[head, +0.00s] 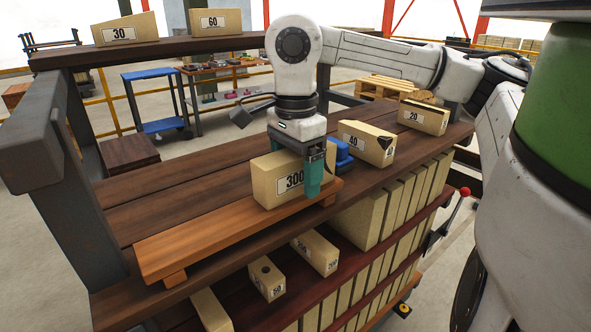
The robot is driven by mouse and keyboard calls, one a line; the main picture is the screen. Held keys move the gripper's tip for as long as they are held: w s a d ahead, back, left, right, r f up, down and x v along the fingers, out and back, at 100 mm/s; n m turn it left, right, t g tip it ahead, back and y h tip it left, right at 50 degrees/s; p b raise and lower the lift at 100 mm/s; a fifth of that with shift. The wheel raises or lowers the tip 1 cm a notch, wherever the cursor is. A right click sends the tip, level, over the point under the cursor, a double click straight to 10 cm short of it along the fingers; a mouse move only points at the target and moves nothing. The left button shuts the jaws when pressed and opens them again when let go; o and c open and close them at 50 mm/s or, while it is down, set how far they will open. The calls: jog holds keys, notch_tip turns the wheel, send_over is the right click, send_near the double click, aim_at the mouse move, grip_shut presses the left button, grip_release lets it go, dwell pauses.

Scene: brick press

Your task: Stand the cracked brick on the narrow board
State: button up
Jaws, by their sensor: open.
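The narrow board (190,243) is a reddish-brown plank on small feet along the front edge of the dark table. A tan brick marked 300 (268,190) stands upright at the board's right end. My gripper (314,178) points down at this brick's right end, its jaws open. One teal finger is in front of the brick's face; the other is hidden. No crack shows on the visible part of this brick.
A brick marked 20 (422,119) stands farther right, and a blue object (341,152) lies behind my gripper. Bricks marked 30 (125,30) and 60 (217,22) stand on the raised back shelf. Several bricks fill the lower shelves. The board's left part is bare.

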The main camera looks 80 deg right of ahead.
jog(key=shift+r, duration=0.1)
notch_tip(320, 180, up, 11)
jog(key=shift+f+b, duration=0.2)
jog(key=shift+b, duration=0.45)
